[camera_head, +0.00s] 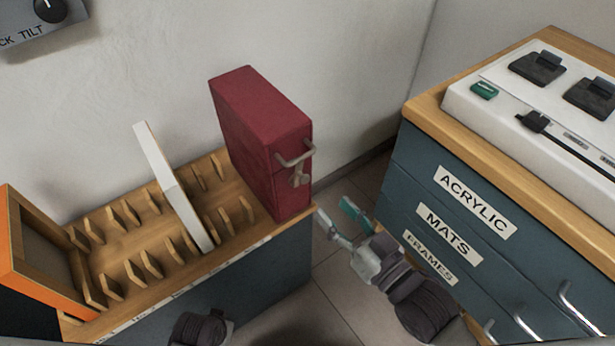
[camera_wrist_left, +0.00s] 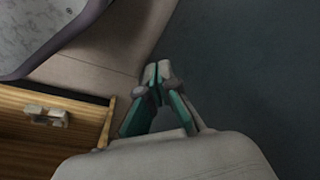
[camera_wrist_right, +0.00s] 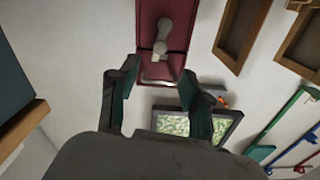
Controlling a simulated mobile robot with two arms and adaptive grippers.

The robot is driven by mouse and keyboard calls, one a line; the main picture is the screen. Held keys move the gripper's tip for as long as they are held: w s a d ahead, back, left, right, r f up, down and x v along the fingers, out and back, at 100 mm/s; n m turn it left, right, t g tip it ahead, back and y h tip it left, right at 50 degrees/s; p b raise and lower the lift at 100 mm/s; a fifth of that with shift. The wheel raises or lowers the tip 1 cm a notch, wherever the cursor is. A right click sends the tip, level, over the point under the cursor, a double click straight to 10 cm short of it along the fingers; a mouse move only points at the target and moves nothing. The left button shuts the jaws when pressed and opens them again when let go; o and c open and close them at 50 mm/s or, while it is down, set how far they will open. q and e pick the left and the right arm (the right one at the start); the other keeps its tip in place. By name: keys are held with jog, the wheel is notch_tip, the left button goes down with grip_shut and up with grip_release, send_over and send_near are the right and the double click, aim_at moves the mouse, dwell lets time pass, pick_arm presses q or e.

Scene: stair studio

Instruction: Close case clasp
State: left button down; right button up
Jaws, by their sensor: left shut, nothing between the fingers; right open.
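The dark red case (camera_head: 255,125) stands upright at the right end of a wooden rack. A metal handle (camera_head: 295,156) and, below it, a small metal clasp (camera_head: 298,179) are on its narrow face. My right gripper (camera_head: 335,214) is open and empty, to the right of the case and below the clasp, apart from it. In the right wrist view the clasp (camera_wrist_right: 160,42) and handle (camera_wrist_right: 158,84) show beyond and between the open fingers. How the clasp is latched is unclear. My left gripper (camera_wrist_left: 157,72) is shut and empty, over a dark surface in the left wrist view.
The slotted wooden rack (camera_head: 120,235) holds a white panel (camera_head: 175,190) and an orange frame (camera_head: 45,270). A drawer cabinet (camera_head: 405,170) with a white machine (camera_head: 560,140) on top stands at the right. A floor gap lies between the cabinets.

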aim_at(306, 180)
jog(key=x, duration=0.9)
jog(key=shift+w+a+b, duration=0.15)
jog(key=shift+w+b, duration=0.1)
jog(key=shift+b, duration=0.15)
pick_arm(q)
jog(key=shift+w+r, duration=0.25)
jog(key=shift+r, duration=0.55)
jog(key=shift+w+r, duration=0.2)
jog(key=shift+r, duration=0.6)
pick_arm(e)
jog(key=shift+w+a, duration=0.25)
jog(key=shift+w, duration=0.05)
pick_arm(q)
jog(key=shift+s, duration=0.1)
pick_arm(e)
grip_shut()
